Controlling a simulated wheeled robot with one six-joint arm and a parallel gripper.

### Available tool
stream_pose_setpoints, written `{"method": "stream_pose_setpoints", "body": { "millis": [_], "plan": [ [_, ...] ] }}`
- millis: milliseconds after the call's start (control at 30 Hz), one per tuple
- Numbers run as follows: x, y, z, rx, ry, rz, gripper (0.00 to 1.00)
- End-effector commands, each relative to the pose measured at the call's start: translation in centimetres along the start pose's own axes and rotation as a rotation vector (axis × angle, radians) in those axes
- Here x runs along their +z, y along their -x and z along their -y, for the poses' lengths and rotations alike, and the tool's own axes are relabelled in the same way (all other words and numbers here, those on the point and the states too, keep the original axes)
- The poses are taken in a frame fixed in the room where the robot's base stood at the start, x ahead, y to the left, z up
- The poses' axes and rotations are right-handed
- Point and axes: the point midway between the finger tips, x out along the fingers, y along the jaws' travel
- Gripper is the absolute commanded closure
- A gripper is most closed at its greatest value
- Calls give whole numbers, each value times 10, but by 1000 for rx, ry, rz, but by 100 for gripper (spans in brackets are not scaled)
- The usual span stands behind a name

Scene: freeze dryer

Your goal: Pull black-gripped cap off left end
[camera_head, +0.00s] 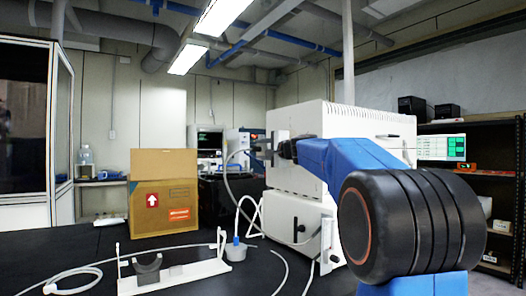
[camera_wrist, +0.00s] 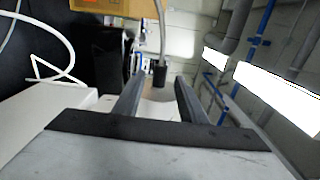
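The black-gripped cap (camera_wrist: 159,72) shows in the wrist view as a small dark cylinder with a pale hose running up from it. It lies just past and between the fingertips of my gripper (camera_wrist: 159,84). The fingers are spread, with a visible gap to the cap on both sides. A pale surface shows below the cap between the fingers. In the head view my gripper (camera_head: 272,150) is at the upper left side of the white freeze dryer (camera_head: 350,125). A thin pale hose (camera_head: 229,178) loops down there. The cap itself cannot be made out clearly in that view.
A cardboard box (camera_head: 163,211) stands on the black bench. In front are a white stand with a grey cradle (camera_head: 148,270), loose white tubing (camera_head: 82,272) and a small blue-topped vessel (camera_head: 236,252). A dark shelf with a screen (camera_head: 441,148) is at right.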

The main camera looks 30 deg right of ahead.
Motion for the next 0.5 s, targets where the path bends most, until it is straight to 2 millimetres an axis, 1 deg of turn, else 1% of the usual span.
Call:
{"method": "stream_pose_setpoints", "body": {
  "millis": [100,300,500],
  "plan": [
    [0,-13,-1,1,-1,1,62],
    [0,-31,-1,1,-2,1,62],
    [1,-45,-1,1,0,1,62]
  ]
}}
